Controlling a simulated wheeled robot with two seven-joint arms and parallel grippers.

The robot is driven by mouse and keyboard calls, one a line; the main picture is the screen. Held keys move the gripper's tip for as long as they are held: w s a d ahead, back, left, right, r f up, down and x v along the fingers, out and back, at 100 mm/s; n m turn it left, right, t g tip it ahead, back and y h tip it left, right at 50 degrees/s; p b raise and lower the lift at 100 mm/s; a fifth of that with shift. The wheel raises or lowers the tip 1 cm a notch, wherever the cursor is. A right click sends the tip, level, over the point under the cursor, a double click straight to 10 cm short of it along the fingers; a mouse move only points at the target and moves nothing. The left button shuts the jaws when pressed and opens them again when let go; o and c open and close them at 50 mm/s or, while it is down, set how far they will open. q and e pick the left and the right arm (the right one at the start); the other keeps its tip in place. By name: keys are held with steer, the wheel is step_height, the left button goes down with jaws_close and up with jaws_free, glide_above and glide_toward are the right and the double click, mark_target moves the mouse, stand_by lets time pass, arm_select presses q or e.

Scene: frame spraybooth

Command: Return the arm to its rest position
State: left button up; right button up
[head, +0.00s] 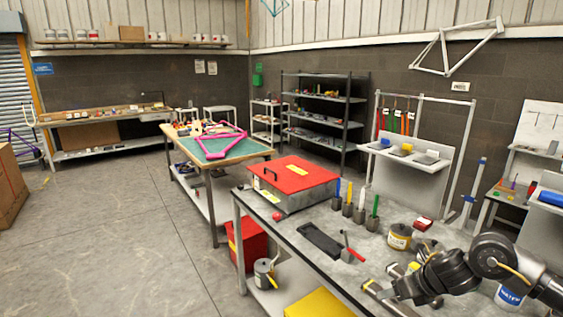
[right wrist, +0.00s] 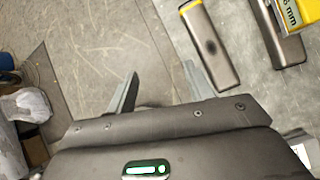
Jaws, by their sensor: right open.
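My right arm comes in from the right in the head view, low over the near end of the grey workbench (head: 300,232). Its dark gripper (head: 380,296) is at the bench's front edge. In the right wrist view the two grey fingers of this gripper (right wrist: 160,88) stand apart. Nothing shows between them except grey surface below. My left gripper is in neither view.
A grey bar with a yellow end (right wrist: 209,48) lies beside the fingers. The bench also bears a red-lidded box (head: 293,172), a black tray (head: 320,241), several coloured-handled tools and a yellow-labelled tin (head: 399,238). Open floor (head: 120,230) lies left.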

steer(key=s+a+f+m+t+y, duration=0.1)
steer(key=s+a+f+m+t, duration=0.1)
steer(key=s+a+f+m, duration=0.4)
steer(key=s+a+f+m+t+y, duration=0.1)
steer(key=s+a+m, duration=0.2)
steer(key=a+m, duration=0.6)
steer(key=s+d+f+m+g+h, duration=0.2)
steer(key=s+d+f+m, duration=0.1)
steer(key=s+m, duration=0.55)
steer(key=s+d+f+m+g+h, duration=0.2)
steer(key=s+d+f+m, duration=0.1)
steer(key=s+m, duration=0.55)
steer(key=s+d+f+m+g+h, duration=0.2)
steer(key=s+d+f+m, duration=0.3)
steer(key=s, duration=0.5)
step_height(320, 180, down, 29)
steer(key=a+b, duration=0.2)
steer(key=b, duration=0.4)
steer(key=s+d+f+g+b, duration=0.2)
steer(key=s+d+f+b, duration=0.1)
steer(key=s+f, duration=1.4)
step_height(320, 180, down, 4)
steer(key=shift+d+r+b, duration=0.1)
steer(key=shift+d+b, duration=0.1)
steer(key=shift+b, duration=0.3)
